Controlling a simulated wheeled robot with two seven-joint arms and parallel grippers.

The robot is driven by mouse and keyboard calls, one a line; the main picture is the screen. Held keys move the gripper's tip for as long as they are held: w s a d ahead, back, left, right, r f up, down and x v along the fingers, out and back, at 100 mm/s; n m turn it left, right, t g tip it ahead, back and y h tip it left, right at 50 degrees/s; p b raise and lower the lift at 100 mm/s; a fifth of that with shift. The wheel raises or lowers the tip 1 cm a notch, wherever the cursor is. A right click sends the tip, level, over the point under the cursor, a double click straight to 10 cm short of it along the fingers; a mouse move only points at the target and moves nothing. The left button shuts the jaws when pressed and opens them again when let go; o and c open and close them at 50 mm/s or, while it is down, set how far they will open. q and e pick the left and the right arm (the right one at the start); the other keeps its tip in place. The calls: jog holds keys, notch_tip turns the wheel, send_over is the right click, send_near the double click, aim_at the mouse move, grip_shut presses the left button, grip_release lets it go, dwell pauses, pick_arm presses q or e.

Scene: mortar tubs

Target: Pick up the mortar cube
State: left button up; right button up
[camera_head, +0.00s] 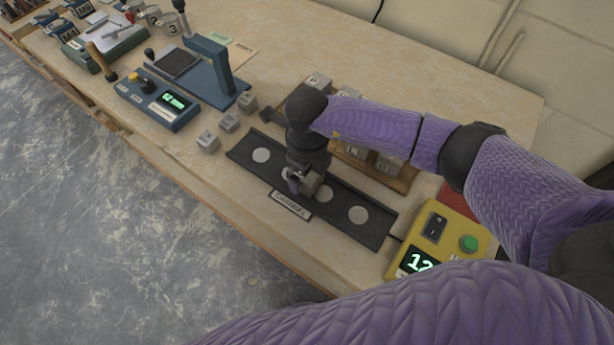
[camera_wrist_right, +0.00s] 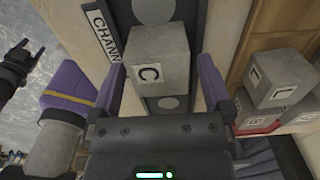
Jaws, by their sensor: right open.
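A grey mortar cube (camera_wrist_right: 158,62) marked C sits between the two fingers of my right gripper (camera_wrist_right: 165,85) in the right wrist view. The gripper is open, with a finger on each side of the cube; I cannot tell whether either touches. In the head view my right gripper (camera_head: 299,180) points down over the black channel tray (camera_head: 240,152), and part of the cube (camera_head: 313,184) shows beside it. The cube appears to be on the tray, but its underside is hidden. A dark gripper (camera_wrist_right: 18,65), seemingly my left, shows at the left edge of the wrist view; its jaws are unclear.
A wooden rack (camera_head: 400,182) with several lettered cubes stands behind the tray. A yellow box (camera_head: 440,235) with a green button is at the tray's right end. Loose cubes (camera_head: 228,123) lie left of the tray, near a blue scale-like device (camera_head: 165,105).

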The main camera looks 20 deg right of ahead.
jog(key=shift+f, duration=0.3)
jog(key=shift+r, duration=0.1)
grip_shut()
